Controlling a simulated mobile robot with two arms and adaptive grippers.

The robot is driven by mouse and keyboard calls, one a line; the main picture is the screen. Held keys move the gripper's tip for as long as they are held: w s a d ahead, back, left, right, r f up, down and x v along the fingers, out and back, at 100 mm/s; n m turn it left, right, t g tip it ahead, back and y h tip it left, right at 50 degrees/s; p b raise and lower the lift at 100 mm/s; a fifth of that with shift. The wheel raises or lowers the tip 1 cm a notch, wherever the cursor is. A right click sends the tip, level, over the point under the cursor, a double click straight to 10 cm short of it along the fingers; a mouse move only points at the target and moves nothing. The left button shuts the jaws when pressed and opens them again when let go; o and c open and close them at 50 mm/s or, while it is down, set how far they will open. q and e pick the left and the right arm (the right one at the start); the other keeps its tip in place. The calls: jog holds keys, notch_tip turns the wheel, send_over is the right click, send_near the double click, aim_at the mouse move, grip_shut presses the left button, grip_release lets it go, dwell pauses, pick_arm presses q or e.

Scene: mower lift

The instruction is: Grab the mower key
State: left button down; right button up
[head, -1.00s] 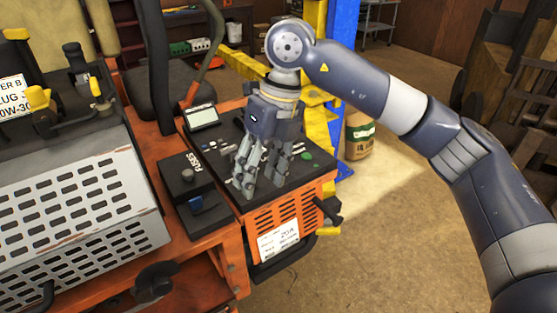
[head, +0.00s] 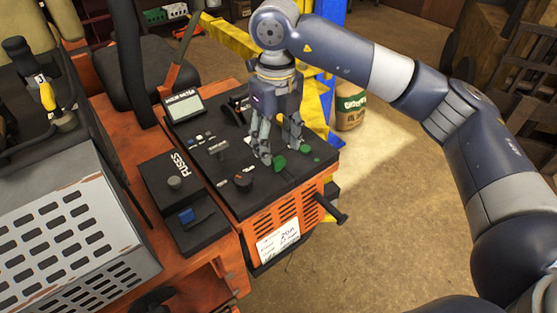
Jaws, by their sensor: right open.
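The orange mower's black control panel (head: 225,200) fills the middle of the head view. I cannot clearly pick out the mower key on it. A black knob (head: 243,181) sits near the panel's front left. A green piece (head: 279,163) shows at the tip of my right gripper's left finger, and another green piece (head: 306,149) lies beside the right finger. My right gripper (head: 281,151) points down over the panel's right part with its fingers apart. I cannot tell whether the fingertips touch the panel or the green pieces. My left gripper is out of view.
A small display (head: 186,107) stands at the panel's back left. A fuse box (head: 180,180) is left of the panel, beside a perforated grey cover (head: 70,235). A black handle (head: 331,209) sticks out at the right. Yellow and blue lift parts stand behind; open floor lies right.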

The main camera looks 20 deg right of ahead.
aim_at(278, 158)
jog(key=f+p, duration=0.1)
jog(key=f, duration=0.1)
jog(key=f+p, duration=0.1)
jog(key=f, duration=0.1)
jog(key=shift+d+p, duration=0.25)
jog(key=shift+p, duration=0.1)
jog(key=shift+f, duration=0.5)
jog(key=shift+w, duration=0.1)
jog(key=c, duration=0.4)
pick_arm(q)
jog(key=w+r, duration=0.2)
jog(key=r, duration=0.1)
jog(key=shift+w, duration=0.2)
pick_arm(e)
jog(key=c, duration=0.6)
